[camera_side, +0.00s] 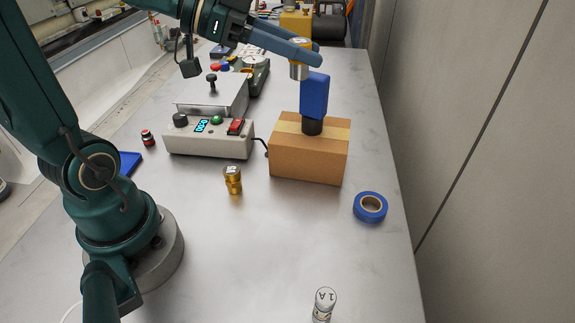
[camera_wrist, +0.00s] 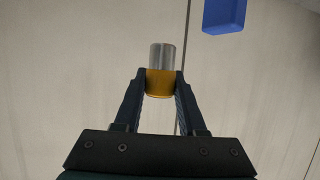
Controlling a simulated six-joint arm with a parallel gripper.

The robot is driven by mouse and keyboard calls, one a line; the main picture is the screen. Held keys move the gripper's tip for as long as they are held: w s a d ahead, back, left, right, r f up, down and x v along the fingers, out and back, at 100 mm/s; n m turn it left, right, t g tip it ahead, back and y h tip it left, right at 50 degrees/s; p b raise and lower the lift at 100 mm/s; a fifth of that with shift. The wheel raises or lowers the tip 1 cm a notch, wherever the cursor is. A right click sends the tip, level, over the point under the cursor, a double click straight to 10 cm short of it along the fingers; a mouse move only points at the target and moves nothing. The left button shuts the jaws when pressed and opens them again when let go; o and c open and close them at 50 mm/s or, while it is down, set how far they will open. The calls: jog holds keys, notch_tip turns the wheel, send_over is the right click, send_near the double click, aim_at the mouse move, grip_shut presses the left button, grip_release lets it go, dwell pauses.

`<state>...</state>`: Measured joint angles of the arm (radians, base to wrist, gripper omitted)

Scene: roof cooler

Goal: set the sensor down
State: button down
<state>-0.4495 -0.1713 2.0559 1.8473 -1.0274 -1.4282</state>
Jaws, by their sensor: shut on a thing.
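The sensor (camera_side: 298,71) is a small upright cylinder, silver with an amber band. It also shows in the wrist view (camera_wrist: 162,58), amber part between the fingers and silver part beyond them. My gripper (camera_side: 303,52) is shut on it and holds it in the air, near the blue block and above the worktop. In the wrist view the gripper's two fingertips (camera_wrist: 160,84) press on either side of the amber part. Parts of the sensor are hidden by the fingers.
A blue block (camera_side: 314,96) on a dark round base stands on a cardboard box (camera_side: 306,160), close to the held sensor. A control box (camera_side: 208,139), a brass cylinder (camera_side: 232,180), blue tape (camera_side: 370,208) and a labelled cylinder (camera_side: 324,304) stand around. The front middle worktop is clear.

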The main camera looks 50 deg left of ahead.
jog(key=s+d+f+n+t+y, duration=0.1)
jog(key=d+f+n+y, duration=0.1)
jog(key=d, duration=0.6)
jog(key=shift+s+d, duration=0.15)
jog(key=shift+s, duration=0.15)
dwell(0.5)
jog(key=shift+t, duration=0.3)
